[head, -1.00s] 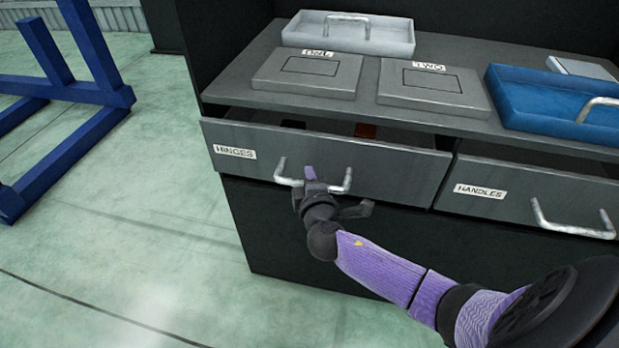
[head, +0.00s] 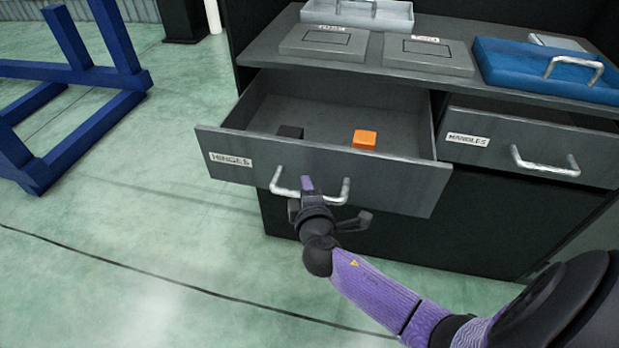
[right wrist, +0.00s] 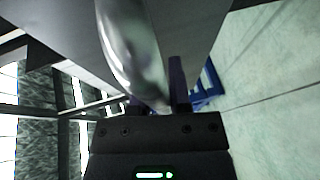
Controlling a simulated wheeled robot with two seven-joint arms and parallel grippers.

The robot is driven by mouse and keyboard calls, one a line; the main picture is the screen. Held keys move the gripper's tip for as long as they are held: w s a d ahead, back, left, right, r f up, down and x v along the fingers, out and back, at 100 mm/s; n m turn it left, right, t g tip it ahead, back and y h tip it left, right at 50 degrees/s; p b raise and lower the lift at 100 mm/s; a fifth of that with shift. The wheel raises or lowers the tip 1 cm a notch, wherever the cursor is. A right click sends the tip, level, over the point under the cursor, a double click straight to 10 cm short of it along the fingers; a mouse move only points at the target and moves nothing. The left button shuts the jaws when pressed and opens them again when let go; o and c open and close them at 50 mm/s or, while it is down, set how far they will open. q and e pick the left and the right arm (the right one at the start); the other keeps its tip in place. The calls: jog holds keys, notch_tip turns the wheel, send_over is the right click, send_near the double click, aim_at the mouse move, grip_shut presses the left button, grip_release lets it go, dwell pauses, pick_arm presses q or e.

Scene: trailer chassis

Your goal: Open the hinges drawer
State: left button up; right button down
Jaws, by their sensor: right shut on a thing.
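The hinges drawer (head: 320,176), grey with a white HINGES label (head: 230,160), stands well out from the cabinet. Inside it lie an orange block (head: 364,139) and a dark block (head: 290,132). Its silver bar handle (head: 345,191) is on the front. My right gripper (head: 307,188) is shut on this handle near its middle. In the right wrist view the handle (right wrist: 130,50) passes between the fingers (right wrist: 155,100), large and close. My left gripper is in neither view.
The handles drawer (head: 530,147) on the right stands slightly out. On the cabinet top (head: 385,75) are two grey plates (head: 324,42), a blue tray (head: 500,68) and a pale tray (head: 350,14). A blue frame (head: 60,110) stands at left. The floor in front is clear.

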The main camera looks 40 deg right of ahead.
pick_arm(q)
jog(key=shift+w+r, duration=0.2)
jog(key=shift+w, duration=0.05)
pick_arm(e)
jog(key=s+a, duration=0.3)
jog(key=shift+a, duration=0.3)
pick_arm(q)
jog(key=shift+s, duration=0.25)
pick_arm(e)
jog(key=c, duration=0.6)
grip_release()
pick_arm(q)
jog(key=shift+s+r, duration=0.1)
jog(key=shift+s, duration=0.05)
jog(key=shift+p, duration=0.3)
pick_arm(e)
jog(key=shift+s, duration=0.1)
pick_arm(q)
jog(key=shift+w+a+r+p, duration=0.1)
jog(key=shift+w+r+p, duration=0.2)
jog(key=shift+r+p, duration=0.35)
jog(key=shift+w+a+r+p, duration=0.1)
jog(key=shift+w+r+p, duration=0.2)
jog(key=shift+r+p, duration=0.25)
pick_arm(e)
jog(key=v, duration=0.9)
jog(key=shift+s+a, duration=0.15)
jog(key=shift+s, duration=0.2)
